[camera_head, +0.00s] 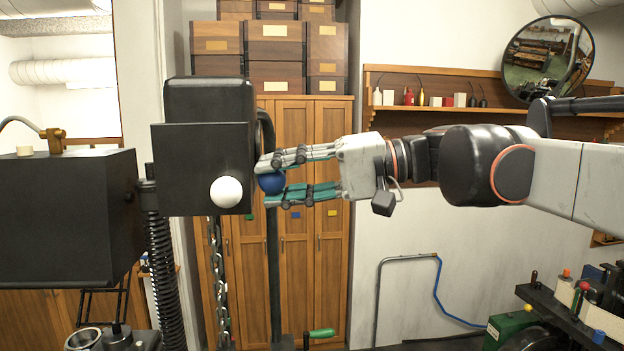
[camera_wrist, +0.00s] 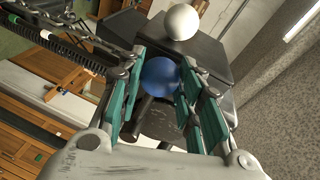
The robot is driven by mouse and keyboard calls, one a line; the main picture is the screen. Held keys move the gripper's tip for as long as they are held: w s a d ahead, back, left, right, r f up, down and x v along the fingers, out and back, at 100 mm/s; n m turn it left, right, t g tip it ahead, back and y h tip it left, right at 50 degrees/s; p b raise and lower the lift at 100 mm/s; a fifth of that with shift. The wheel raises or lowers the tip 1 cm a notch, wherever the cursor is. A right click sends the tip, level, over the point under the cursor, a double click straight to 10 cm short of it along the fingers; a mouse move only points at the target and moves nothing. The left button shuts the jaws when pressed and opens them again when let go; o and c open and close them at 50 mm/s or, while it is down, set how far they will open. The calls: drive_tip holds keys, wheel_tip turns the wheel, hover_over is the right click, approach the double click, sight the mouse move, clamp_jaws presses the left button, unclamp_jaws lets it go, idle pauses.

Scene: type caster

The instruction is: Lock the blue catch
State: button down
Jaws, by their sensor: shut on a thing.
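The blue catch shows as a round blue knob (camera_head: 271,183) at the right side of a black machine housing (camera_head: 200,150). In the wrist view the blue knob (camera_wrist: 160,77) sits between my green-padded fingers, with a dark rod or stem beside it. My gripper (camera_head: 273,180) reaches in from the right, level, and is shut on the blue knob, one finger above and one below. Part of the knob is hidden by the fingers. How the catch itself is set cannot be told.
A white knob (camera_head: 227,191) is on the housing's front, close left of the blue knob. A chain (camera_head: 219,280) hangs below, and a green-handled lever (camera_head: 320,333) is lower down. Another black box (camera_head: 65,215) stands at the left. Wooden cabinets (camera_head: 295,240) are behind.

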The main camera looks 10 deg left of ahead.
drive_tip(key=shift+r, duration=0.15)
drive_tip(key=c, duration=1.1)
unclamp_jaws()
drive_tip(key=d+r, duration=0.1)
drive_tip(key=d, duration=1.1)
drive_tip(key=shift+w+r, duration=0.3)
drive_tip(key=shift+r, duration=0.1)
drive_tip(key=shift+a, duration=0.1)
